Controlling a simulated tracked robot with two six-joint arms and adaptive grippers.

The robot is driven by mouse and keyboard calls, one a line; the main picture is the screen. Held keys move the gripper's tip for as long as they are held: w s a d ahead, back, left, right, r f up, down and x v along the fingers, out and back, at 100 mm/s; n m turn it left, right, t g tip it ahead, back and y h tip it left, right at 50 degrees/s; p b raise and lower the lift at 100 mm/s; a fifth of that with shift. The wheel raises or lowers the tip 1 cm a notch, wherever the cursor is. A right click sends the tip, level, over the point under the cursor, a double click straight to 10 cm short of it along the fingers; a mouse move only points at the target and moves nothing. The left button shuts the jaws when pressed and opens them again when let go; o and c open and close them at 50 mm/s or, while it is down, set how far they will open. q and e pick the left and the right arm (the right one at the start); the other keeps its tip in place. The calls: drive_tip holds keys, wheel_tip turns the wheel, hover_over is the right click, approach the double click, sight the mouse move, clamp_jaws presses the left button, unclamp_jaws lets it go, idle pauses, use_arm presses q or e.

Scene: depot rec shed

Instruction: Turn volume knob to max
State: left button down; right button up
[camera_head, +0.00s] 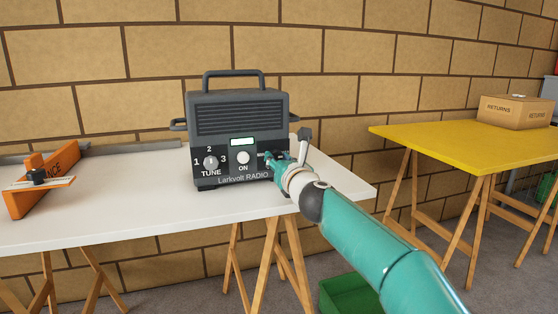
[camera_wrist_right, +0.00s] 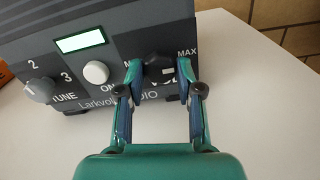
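The Larkvolt radio (camera_head: 237,120) stands upright on a white table. Its dark volume knob (camera_wrist_right: 158,66) shows in the right wrist view, with a pale mark at its lower right and the word MAX to its upper right. My right gripper (camera_wrist_right: 159,68) has its two fingers spread on either side of this knob; whether the pads touch it I cannot tell. In the head view my right gripper (camera_head: 275,158) covers the knob at the radio's lower right. My left gripper is not in view.
An orange object (camera_head: 42,185) lies on the white table (camera_head: 120,205) at left. A yellow table (camera_head: 460,146) with a returns box (camera_head: 515,110) stands at right.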

drive_tip(key=o, duration=0.4)
drive_tip(key=shift+w+f, duration=0.15)
drive_tip(key=shift+f, duration=0.2)
drive_tip(key=shift+r, duration=0.2)
drive_tip(key=shift+r, duration=0.1)
